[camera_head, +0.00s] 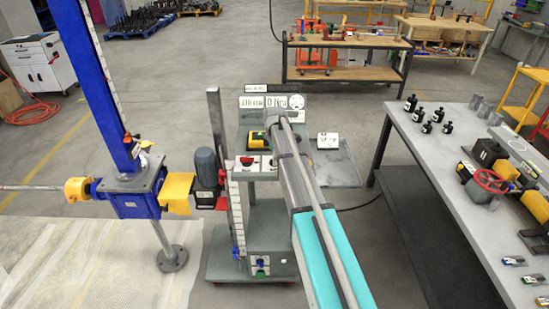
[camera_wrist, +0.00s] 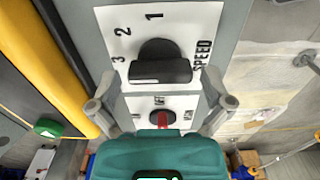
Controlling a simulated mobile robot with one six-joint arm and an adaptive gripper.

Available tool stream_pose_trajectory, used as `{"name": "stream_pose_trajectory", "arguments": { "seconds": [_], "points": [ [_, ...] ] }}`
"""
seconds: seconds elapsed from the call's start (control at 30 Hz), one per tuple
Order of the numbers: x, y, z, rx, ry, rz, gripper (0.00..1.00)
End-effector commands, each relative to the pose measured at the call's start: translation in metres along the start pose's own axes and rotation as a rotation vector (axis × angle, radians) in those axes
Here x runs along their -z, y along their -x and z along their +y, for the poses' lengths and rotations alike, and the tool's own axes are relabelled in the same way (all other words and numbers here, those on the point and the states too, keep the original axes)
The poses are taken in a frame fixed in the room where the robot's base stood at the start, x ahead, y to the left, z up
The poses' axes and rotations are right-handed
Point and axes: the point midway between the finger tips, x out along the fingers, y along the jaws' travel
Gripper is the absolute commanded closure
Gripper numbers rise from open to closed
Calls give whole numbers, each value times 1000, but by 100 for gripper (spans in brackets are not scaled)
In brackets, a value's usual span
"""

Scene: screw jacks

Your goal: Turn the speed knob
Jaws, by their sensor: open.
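The speed knob (camera_wrist: 160,66) is a black round knob with a wide grip bar, on a white plate marked 1, 2, 3 and SPEED in the wrist view. My gripper (camera_wrist: 160,77) is open, with one finger on each side of the knob's bar. The fingertips appear apart from the knob; their depth relative to it is hard to judge. In the head view my arm covers much of the control cart (camera_head: 258,264), and I cannot make out my fingers there.
A red switch (camera_wrist: 162,118) sits below the knob between my fingers. A green button (camera_wrist: 47,128) and a yellow edge (camera_wrist: 62,60) lie to the left. A blue screw jack (camera_head: 135,190) stands left of the cart. A grey table (camera_head: 440,165) stands right.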

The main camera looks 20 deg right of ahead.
Motion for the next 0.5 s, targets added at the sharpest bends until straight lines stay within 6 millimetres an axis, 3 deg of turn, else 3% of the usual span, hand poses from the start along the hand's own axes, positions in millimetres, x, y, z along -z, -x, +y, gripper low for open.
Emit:
{"name": "stream_pose_trajectory", "arguments": {
  "seconds": [0.5],
  "points": [
    [0,0,0,0,-86,0,0]
  ]
}}
